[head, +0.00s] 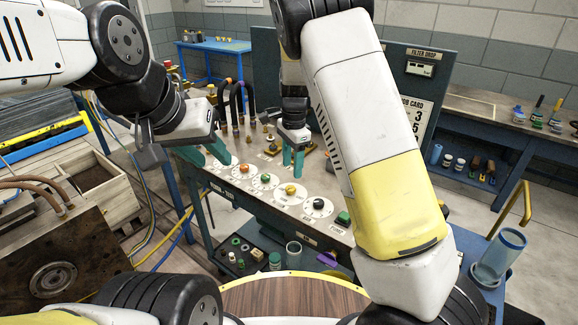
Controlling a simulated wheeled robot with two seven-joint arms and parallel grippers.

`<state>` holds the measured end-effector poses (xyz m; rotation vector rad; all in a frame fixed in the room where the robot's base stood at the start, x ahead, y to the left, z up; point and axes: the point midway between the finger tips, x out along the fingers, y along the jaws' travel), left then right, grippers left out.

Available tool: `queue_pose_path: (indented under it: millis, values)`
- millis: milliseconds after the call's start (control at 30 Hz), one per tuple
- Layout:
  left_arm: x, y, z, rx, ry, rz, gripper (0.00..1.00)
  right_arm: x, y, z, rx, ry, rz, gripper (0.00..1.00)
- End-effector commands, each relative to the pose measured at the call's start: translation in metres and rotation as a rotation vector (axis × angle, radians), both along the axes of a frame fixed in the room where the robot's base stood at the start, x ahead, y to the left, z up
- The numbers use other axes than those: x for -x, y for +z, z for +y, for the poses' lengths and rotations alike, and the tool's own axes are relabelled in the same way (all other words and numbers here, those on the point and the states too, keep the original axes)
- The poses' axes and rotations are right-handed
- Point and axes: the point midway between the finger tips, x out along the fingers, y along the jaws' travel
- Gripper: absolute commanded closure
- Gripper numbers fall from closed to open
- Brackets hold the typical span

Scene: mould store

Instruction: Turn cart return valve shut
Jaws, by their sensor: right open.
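The cart (228,192) has a pale top with a row of round white dials carrying coloured knobs: orange (244,168), green (265,178), yellow (291,189), black (318,203) and another green (343,217). Their labels are too small to read, so I cannot tell which is the return valve. My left gripper (212,161) has its teal fingers apart, above the cart's left end, near the orange knob. My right gripper (293,170) points down with its teal fingers slightly apart, just behind the yellow knob. It appears empty; whether it touches the top is unclear.
Dark hoses (237,100) rise at the cart's back. A tray of small parts (240,258) sits below its front. A blue cup (498,253) stands at right. A wooden crate (95,180) and a mould block (50,258) are at left. My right arm hides part of the cart.

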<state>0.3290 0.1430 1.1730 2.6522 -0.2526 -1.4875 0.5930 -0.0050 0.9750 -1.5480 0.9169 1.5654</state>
Motion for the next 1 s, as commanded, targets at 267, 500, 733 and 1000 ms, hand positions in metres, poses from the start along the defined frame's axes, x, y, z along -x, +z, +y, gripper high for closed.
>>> queue_pose_path:
  millis: [267,500,733,1000]
  values:
    - [0.0,0.0,0.0,0.0,0.0,0.0,0.64,-0.003,-0.027,0.004,0.022,-0.023,0.004,0.49]
    - [0.0,0.0,0.0,0.0,0.0,0.0,0.64,-0.003,-0.065,0.003,0.022,-0.021,0.003,0.49]
    - [0.0,0.0,0.0,0.0,0.0,0.0,0.64,-0.004,-0.084,0.004,0.02,-0.02,0.002,0.49]
    - [0.0,0.0,0.0,0.0,0.0,0.0,0.64,-0.004,-0.086,0.004,0.02,-0.02,0.001,0.49]
